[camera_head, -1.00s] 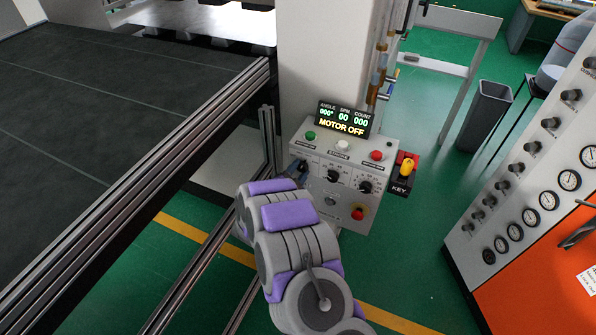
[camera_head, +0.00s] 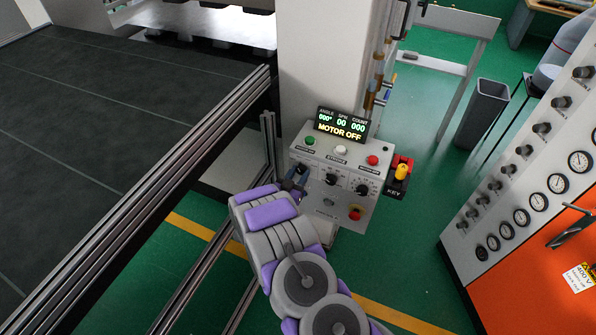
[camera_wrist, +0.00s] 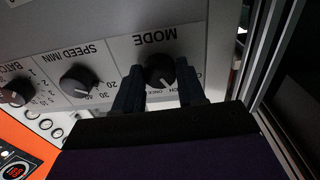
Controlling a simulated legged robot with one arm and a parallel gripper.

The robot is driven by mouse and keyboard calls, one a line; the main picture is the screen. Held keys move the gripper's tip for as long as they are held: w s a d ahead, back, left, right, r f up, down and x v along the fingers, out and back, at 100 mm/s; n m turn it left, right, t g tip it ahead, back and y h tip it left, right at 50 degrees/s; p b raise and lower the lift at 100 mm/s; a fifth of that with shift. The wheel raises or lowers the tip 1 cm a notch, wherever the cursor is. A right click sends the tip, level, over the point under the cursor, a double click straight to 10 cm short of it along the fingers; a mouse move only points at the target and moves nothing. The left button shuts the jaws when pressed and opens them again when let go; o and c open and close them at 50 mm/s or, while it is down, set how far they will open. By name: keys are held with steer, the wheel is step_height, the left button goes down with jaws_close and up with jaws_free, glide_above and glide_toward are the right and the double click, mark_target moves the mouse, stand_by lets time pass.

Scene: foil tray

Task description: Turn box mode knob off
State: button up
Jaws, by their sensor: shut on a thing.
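The control box (camera_head: 317,205) is a light grey panel mounted at the front of the white machine column. Its small display reads "MOTOR OFF". The black mode knob (camera_wrist: 159,72) sits under the "MODE" label in the wrist view, which shows the panel upside down. My gripper (camera_wrist: 160,88) has a dark finger on each side of this knob and is shut on it. In the head view my gripper (camera_head: 297,178) is at the left side of the panel, and the arm largely hides the knob there. The knob's exact setting is hard to read.
The speed knob (camera_wrist: 78,82) is beside the mode knob. A yellow key switch (camera_head: 402,171) is on the box's right side and a red stop button (camera_head: 355,213) below. A gauge cabinet (camera_head: 500,225) stands right; a dark conveyor (camera_head: 110,130) lies left.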

steer(key=n+p, duration=0.1)
steer(key=n, duration=0.2)
steer(key=shift+r+n+p, duration=0.1)
steer(key=shift+n+p, duration=0.2)
steer(key=shift+a+n+p, duration=0.15)
steer(key=shift+n+p, duration=0.35)
steer(key=shift+n, duration=1)
steer(key=o, duration=1.1)
steer(key=shift+a, duration=0.15)
steer(key=shift+c, duration=0.2)
steer(key=shift+y, duration=0.3)
